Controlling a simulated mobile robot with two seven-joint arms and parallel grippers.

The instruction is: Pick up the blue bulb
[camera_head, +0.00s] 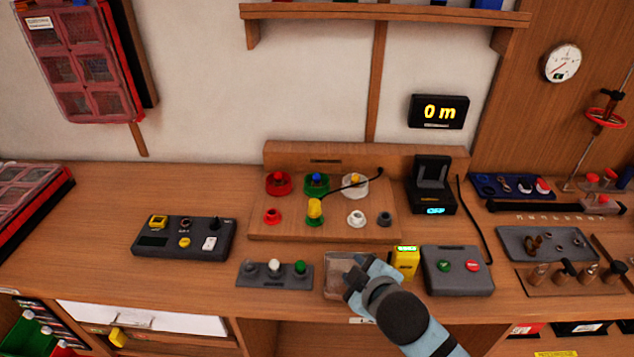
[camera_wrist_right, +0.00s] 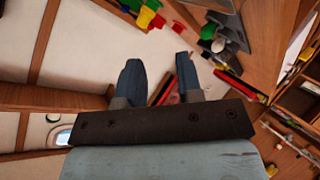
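I cannot pick out a separate blue bulb for certain. My left gripper is not in view.
A yellow device (camera_head: 405,264) and a grey two-button box (camera_head: 456,282) stand right of my gripper. A grey strip with three round knobs (camera_head: 274,283) lies left. A black cable (camera_head: 345,184) crosses the stand. Bare counter shows at the left (camera_head: 105,205).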

